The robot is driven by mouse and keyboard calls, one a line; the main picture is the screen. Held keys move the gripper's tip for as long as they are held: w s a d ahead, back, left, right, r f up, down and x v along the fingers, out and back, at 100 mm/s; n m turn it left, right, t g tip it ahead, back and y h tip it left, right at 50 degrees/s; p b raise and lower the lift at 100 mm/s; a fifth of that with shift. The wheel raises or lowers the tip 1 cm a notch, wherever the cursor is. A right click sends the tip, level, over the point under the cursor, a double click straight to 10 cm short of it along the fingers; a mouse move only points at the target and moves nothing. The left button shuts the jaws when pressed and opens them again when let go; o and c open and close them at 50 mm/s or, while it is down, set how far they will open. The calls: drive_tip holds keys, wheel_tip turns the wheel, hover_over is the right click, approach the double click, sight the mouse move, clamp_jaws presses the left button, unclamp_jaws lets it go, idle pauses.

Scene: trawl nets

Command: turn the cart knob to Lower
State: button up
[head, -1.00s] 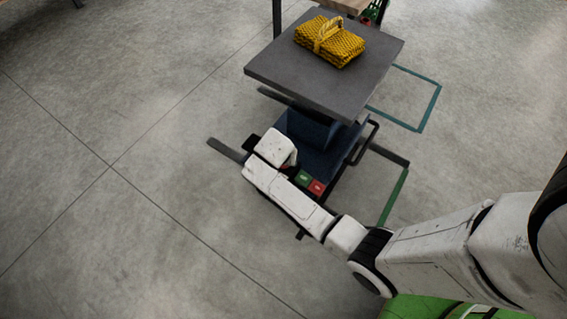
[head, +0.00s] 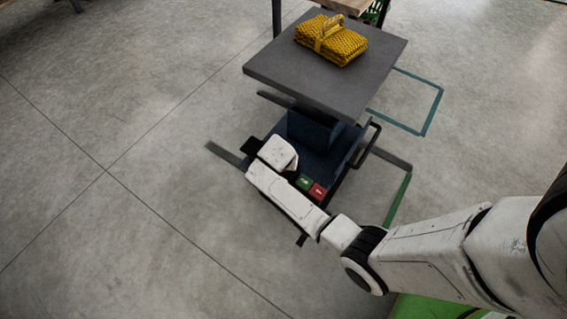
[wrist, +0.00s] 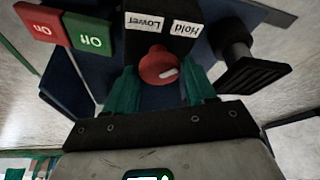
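The red cart knob (wrist: 158,66) has a white mark on its face, at the lower right in the wrist view. Behind it, upside down, are the labels Lower (wrist: 144,22) and Hold (wrist: 184,28); the mark does not point clearly at Lower. My gripper (wrist: 161,78) has its teal fingers on either side of the knob, with narrow dark gaps seeming to show, so it looks open around it. In the head view my arm hides the knob and my fingers, at the near side of the lift cart (head: 318,140).
A green button (wrist: 90,34) and a red button (wrist: 41,22) sit left of the knob; a black part (wrist: 240,62) stands at its right. A folded yellow net (head: 332,42) lies on the cart's grey top (head: 280,72). The floor at left is clear.

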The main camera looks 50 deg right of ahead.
drive_tip(key=c, duration=0.6)
drive_tip(key=shift+c, duration=0.2)
